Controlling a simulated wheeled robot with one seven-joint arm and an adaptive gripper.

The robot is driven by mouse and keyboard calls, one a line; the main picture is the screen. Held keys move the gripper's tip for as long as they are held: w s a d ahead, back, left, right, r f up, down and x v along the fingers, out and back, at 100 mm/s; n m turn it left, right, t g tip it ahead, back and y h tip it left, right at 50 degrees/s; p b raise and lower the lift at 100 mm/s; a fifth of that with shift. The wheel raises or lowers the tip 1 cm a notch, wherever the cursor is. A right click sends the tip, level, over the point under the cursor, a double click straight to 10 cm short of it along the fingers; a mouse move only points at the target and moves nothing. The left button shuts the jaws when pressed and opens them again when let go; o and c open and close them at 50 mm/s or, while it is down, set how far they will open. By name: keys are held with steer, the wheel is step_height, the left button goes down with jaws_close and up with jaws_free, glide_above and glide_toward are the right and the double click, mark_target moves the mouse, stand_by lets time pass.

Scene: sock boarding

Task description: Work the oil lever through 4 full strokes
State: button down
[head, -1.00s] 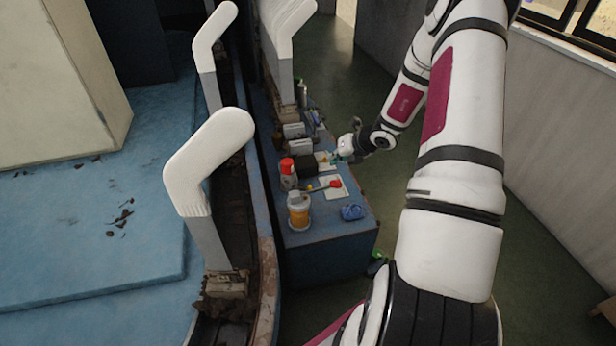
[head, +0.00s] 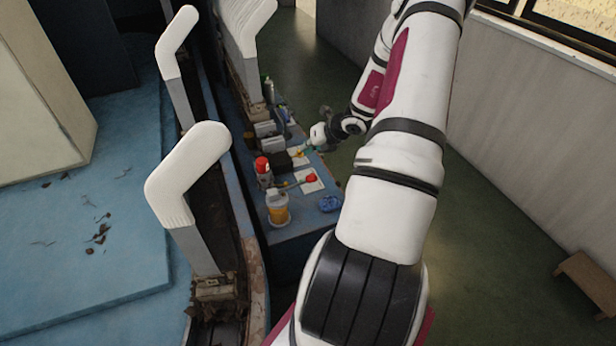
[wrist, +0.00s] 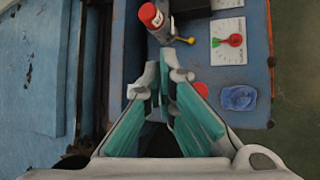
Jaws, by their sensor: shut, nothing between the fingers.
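A bench (head: 300,235) carries a red-capped bottle (head: 262,167) and a thin rod with a red knob (head: 312,178), over a white card. In the wrist view, the bottle (wrist: 151,17) is at the top, with a small yellow knob (wrist: 190,40) to its right. A red round part (wrist: 201,90) shows just right of my fingers, partly hidden. I cannot tell which of these parts belongs to the oil lever. My gripper (head: 302,148) is above the bench, past the rod. Its teal fingers (wrist: 170,68) are shut and empty, and hide part of the bench.
A yellow-labelled jar (head: 277,206) and a blue rag (head: 331,204) stand near the bench's front. White sock-shaped boards (head: 190,178) line the track on the left. A small wooden stool (head: 590,280) is at far right. Green floor is open between.

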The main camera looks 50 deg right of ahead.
mark_target(311, 176)
steer(key=shift+f, duration=0.15)
steer(key=f+b, duration=0.4)
steer(key=f, duration=0.1)
steer(key=d+f+b, duration=0.1)
steer(key=f+b, duration=0.1)
steer(key=f, duration=0.1)
steer(key=shift+s+f, duration=0.2)
steer(key=shift+s, duration=0.15)
steer(key=shift+f, duration=0.1)
stand_by(1.0)
steer(key=shift+f+b, duration=0.35)
steer(key=shift+b, duration=0.1)
